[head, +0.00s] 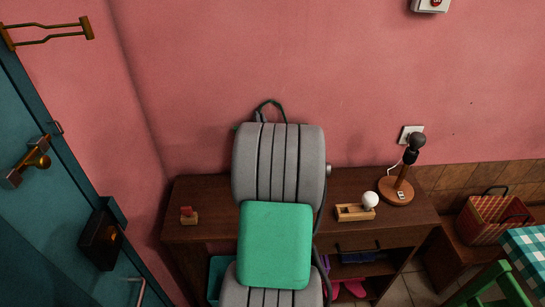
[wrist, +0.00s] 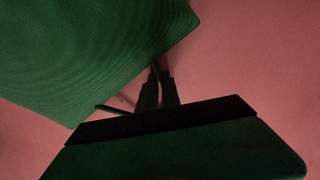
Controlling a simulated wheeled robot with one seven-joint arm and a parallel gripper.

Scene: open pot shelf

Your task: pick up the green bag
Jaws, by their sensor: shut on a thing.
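The green bag (wrist: 85,50) fills the upper left of the wrist view, with a woven surface and a tilted lower edge. My gripper (wrist: 157,72) is shut at that edge, on a part of the bag. The fingers are dark, so I cannot tell exactly which part they hold. The pink wall lies behind the bag. In the head view my arm hides the gripper and nearly all of the bag. A thin dark loop (head: 268,104) shows above the arm; I cannot tell whether it is a handle of the bag.
A brown wooden cabinet (head: 410,222) stands against the wall below my arm. On it are a lamp (head: 396,190), a wooden holder (head: 354,212) with a white bulb, and a small red-topped block (head: 188,215). A basket (head: 488,222) stands right; a teal door (head: 60,190) is left.

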